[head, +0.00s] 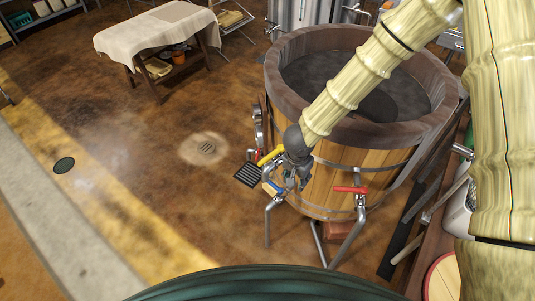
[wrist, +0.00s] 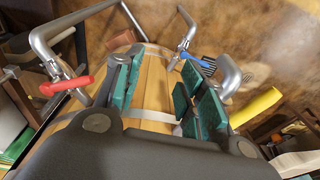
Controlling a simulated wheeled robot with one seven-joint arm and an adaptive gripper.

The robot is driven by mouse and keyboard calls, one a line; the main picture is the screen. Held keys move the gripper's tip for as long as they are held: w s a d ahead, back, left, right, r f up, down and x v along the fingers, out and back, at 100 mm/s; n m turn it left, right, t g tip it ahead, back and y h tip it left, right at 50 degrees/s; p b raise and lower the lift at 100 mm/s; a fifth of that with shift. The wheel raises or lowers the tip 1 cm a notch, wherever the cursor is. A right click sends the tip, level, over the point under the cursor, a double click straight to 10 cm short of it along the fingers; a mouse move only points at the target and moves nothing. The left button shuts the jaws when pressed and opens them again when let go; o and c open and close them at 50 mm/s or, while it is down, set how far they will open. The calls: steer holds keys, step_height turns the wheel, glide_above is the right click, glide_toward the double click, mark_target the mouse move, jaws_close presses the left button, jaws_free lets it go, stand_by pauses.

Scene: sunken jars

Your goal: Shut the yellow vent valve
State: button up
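The yellow valve handle (head: 270,156) sticks out at the left side of the wooden vat, just left of my gripper (head: 296,182) in the head view. In the wrist view the yellow handle (wrist: 256,107) lies right of my gripper (wrist: 160,70), outside the right finger and apart from it. My gripper is open, with its teal-padded fingers spread and nothing between them but a view of the vat's staves. It hangs by the vat's front wall. The yellow handle's valve body is mostly hidden behind my wrist and gripper.
A blue-handled valve (head: 273,186) sits just left of my fingers. A red-handled valve (head: 350,189) is on the vat's front, to the right. Bent metal pipes descend from both. The wooden vat (head: 345,192) blocks the right; the floor at left is clear around a drain (head: 207,148).

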mark_target(267, 158)
steer(key=w+a+r+m+y, duration=0.1)
steer(key=w+a+r, duration=0.25)
steer(key=r, duration=0.25)
steer(key=w+a+r+m+y, duration=0.1)
steer(key=w+a+r, duration=0.2)
steer(key=a+r, duration=0.25)
steer(key=shift+w+a+f+p, duration=0.1)
steer(key=shift+w+f+p, duration=0.25)
steer(key=shift+f, duration=1.35)
steer(key=shift+w+a+f+p, duration=0.1)
steer(key=shift+w+f+p, duration=0.25)
steer(key=shift+f, duration=1.35)
steer(key=shift+w+f+p, duration=0.2)
steer(key=shift+f+p, duration=0.3)
steer(key=shift+f, duration=1.2)
jaws_close()
